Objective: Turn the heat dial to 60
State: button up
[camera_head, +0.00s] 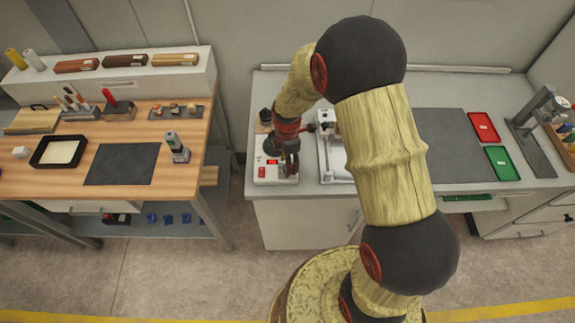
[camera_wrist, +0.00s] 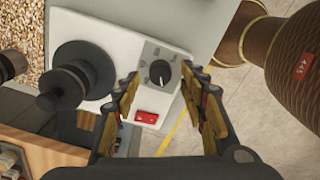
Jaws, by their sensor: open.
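My gripper (camera_wrist: 161,79) is open. Its two yellow-brown fingers appear on either side of the dial in the wrist view, with a visible gap to it; I cannot tell how far above the panel they are. In the head view my gripper (camera_head: 290,163) is over the right side of the coater, and the dial is hidden there. A red switch (camera_wrist: 147,117) lies on the panel near the dial.
Black round roller parts (camera_wrist: 85,75) stand on the coater left of the dial. In the head view, a wooden workbench (camera_head: 215,135) is to the left, across a gap. Red (camera_head: 483,126) and green (camera_head: 502,163) trays lie on the grey counter at right.

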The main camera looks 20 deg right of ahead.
jog(key=shift+f, duration=0.9)
jog(key=c, duration=0.3)
jog(key=c, duration=0.8)
grip_shut()
